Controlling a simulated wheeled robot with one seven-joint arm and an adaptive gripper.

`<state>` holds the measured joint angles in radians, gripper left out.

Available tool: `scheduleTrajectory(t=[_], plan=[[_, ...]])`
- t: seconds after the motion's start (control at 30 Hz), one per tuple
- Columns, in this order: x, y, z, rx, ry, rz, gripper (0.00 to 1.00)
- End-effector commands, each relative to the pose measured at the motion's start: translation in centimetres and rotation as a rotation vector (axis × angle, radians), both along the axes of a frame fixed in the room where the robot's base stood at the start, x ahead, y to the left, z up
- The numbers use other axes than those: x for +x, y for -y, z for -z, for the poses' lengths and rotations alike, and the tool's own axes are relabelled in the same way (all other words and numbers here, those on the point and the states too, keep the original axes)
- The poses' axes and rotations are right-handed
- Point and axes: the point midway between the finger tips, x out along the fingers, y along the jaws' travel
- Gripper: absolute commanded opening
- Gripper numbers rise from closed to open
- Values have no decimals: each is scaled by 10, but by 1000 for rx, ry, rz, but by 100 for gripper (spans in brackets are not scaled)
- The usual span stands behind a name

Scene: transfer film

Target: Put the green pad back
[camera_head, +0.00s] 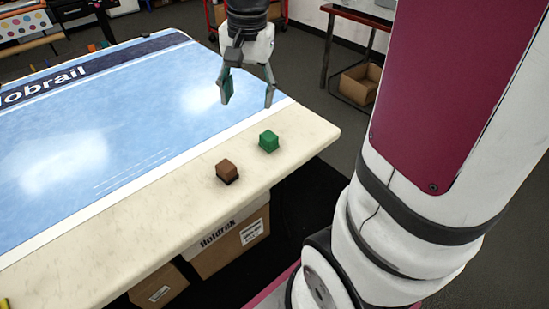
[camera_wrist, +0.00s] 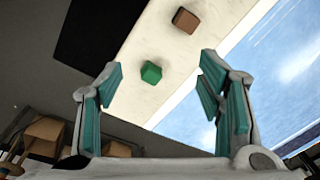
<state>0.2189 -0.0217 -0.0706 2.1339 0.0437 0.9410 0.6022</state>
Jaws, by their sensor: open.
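The green pad (camera_head: 269,140) is a small green block lying on the cream edge strip of the table, near its right corner. It also shows in the wrist view (camera_wrist: 151,73), beyond my fingertips and between them. A brown block (camera_head: 227,171) lies to its left and nearer the front edge; it shows in the wrist view too (camera_wrist: 185,20). My gripper (camera_head: 248,98) hangs above the table, behind the green pad in the head view. Its teal-lined fingers (camera_wrist: 159,67) are spread apart with nothing between them.
The table (camera_head: 130,222) carries a blue printed sheet (camera_head: 130,115) with lettering. A small orange block (camera_head: 92,48) lies at the far left. Cardboard boxes (camera_head: 230,240) stand under the front edge. The strip around both blocks is otherwise clear.

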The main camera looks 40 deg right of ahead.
Motion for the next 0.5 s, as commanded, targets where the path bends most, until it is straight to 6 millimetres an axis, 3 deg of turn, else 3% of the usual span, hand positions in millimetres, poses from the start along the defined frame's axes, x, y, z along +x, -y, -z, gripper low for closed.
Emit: scheduleTrajectory(t=[0.23,0.5], plan=[[-68,-47,-32,-36,51,-310,61],[-144,-81,-40,-91,97,-640,61]])
